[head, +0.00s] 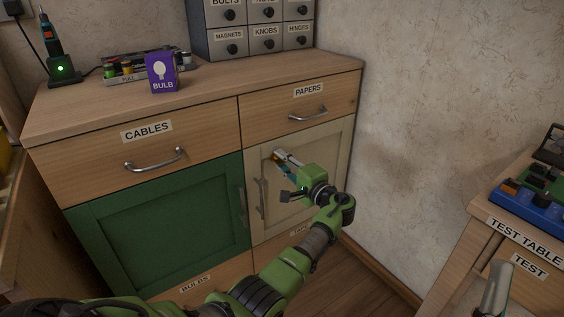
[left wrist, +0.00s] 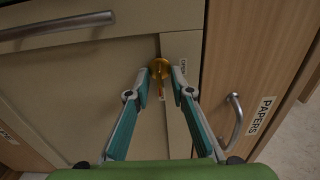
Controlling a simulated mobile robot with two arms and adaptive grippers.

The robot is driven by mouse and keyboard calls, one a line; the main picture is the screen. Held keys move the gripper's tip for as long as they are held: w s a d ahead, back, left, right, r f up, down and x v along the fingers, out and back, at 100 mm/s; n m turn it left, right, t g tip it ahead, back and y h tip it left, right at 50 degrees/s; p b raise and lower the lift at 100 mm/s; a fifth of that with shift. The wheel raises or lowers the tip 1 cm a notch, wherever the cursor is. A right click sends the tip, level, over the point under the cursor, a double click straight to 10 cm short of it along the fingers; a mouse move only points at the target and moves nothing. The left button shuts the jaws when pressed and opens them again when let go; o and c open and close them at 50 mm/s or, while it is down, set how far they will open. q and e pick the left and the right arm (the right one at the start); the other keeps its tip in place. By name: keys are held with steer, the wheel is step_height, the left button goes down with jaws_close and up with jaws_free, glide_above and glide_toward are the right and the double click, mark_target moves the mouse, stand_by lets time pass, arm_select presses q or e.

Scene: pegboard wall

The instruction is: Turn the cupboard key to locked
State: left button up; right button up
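The cream cupboard door (head: 310,150) is closed below the PAPERS drawer. In the left wrist view, a brass key (left wrist: 160,88) stands in a round brass lock plate on the cream cupboard front (left wrist: 80,90). An OPEN label (left wrist: 182,68) is beside the lock, partly covered by a finger. My left gripper (head: 279,160) is at the upper part of the door. In the left wrist view its fingertips (left wrist: 160,76) are on either side of the key, with gaps visible, so it is open. In the head view the gripper hides the key.
The door's upright handle (head: 261,199) is left of my gripper. The green door (head: 160,225) and CABLES drawer (head: 130,165) are shut. The PAPERS drawer handle (head: 307,114) sticks out above. A test table (head: 512,205) stands at right, with open floor between.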

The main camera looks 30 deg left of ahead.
arm_select(q)
steer(key=v, duration=1.2)
stand_by(0.5)
